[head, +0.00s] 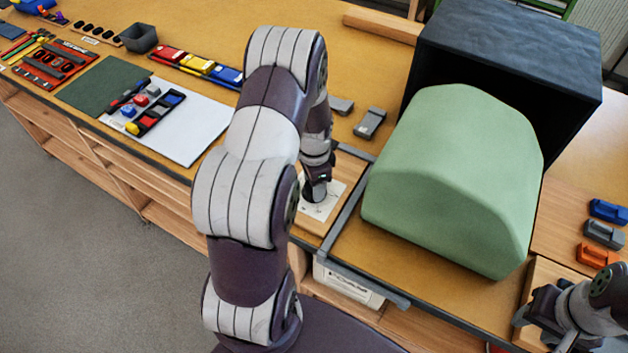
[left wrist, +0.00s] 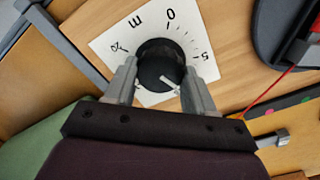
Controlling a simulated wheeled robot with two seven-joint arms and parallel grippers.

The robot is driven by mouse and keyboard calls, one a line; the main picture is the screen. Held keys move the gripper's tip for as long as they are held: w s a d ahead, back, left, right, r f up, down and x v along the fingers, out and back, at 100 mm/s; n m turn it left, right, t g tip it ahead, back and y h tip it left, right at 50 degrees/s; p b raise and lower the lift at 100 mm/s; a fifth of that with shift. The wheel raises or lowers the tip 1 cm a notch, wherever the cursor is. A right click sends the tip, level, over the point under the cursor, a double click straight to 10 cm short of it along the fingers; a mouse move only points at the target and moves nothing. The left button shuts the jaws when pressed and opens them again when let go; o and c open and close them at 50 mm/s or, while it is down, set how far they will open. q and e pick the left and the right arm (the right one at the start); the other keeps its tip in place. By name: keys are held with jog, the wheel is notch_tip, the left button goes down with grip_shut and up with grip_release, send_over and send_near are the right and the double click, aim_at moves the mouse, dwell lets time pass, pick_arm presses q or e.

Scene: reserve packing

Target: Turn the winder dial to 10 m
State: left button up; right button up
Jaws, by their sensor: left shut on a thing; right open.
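The winder dial is a black round knob (left wrist: 160,65) on a white scale plate (left wrist: 108,48), seen in the left wrist view. The marks 0 and 5 are readable there. A pale pointer line on the knob aims to the lower right, past the 5; the scale at that end is hidden. My left gripper (left wrist: 163,82) is shut on the knob, one finger on each side. In the head view my left gripper (head: 317,185) stands over the plate (head: 322,207), hiding much of it. My right gripper (head: 540,312) is open at the lower right, away from the dial.
A green rounded block (head: 455,180) stands before a dark open box (head: 510,60), right of the dial. A grey rail (head: 345,205) runs between. Blue, grey and orange blocks (head: 603,234) lie at the right. Tools and a white sheet (head: 195,130) lie to the left.

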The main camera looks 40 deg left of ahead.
pick_arm(q)
jog(key=shift+w+r+m, duration=0.1)
jog(key=shift+m, duration=1.9)
jog(key=o, duration=0.9)
jog(key=shift+o, duration=0.7)
notch_tip(320, 180, up, 13)
jog(key=b, duration=0.1)
jog(key=shift+f+b, duration=0.2)
jog(key=shift+b, duration=0.1)
